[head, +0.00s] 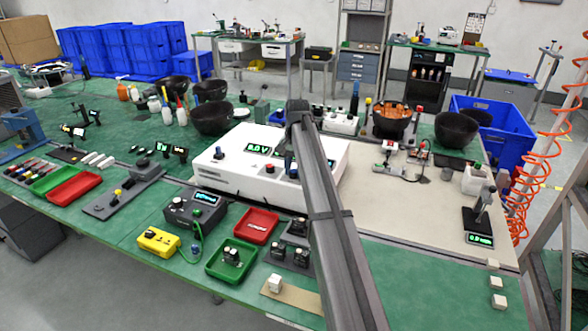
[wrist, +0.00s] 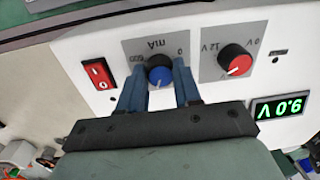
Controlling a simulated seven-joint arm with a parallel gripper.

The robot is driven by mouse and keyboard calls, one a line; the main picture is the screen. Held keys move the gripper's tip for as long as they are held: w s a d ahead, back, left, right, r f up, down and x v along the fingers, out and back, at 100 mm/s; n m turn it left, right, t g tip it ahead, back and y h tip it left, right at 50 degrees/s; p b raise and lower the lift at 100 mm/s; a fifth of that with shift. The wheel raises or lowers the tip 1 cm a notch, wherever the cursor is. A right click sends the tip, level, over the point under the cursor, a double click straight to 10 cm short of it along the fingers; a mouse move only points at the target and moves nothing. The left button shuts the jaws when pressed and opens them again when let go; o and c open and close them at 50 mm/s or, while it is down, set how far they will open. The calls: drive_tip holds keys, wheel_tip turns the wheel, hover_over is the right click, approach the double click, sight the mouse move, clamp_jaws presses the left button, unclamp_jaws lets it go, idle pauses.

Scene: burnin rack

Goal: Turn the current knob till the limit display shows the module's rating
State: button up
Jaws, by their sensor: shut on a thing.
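The blue current knob (wrist: 159,72), on a grey plate marked mA, sits between the two blue fingers of my gripper (wrist: 160,80) in the wrist view. The fingers are shut on it. A red voltage knob (wrist: 235,61) marked 12 V is to its right. A green display (wrist: 278,107) appears upside down and reads 9.0 V; the voltage display also shows in the head view (head: 259,149). These are on the white supply box (head: 225,172). My arm covers part of the box in the head view. I cannot read a current limit or the module's rating.
A red rocker switch (wrist: 99,74) is left of the blue knob. In front of the box are a green tray (head: 214,270), a red tray (head: 257,226), a yellow meter (head: 158,242) and a dark instrument (head: 195,208). Black bowls stand behind. The beige mat (head: 400,225) has free room.

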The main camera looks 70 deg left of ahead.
drive_tip(key=shift+n, duration=0.4)
drive_tip(key=o, duration=1.1)
drive_tip(key=shift+c, duration=0.2)
wheel_tip(320, 180, up, 14)
drive_tip(key=shift+w+d, duration=0.2)
drive_tip(key=shift+w, duration=0.05)
drive_tip(key=shift+f, duration=0.1)
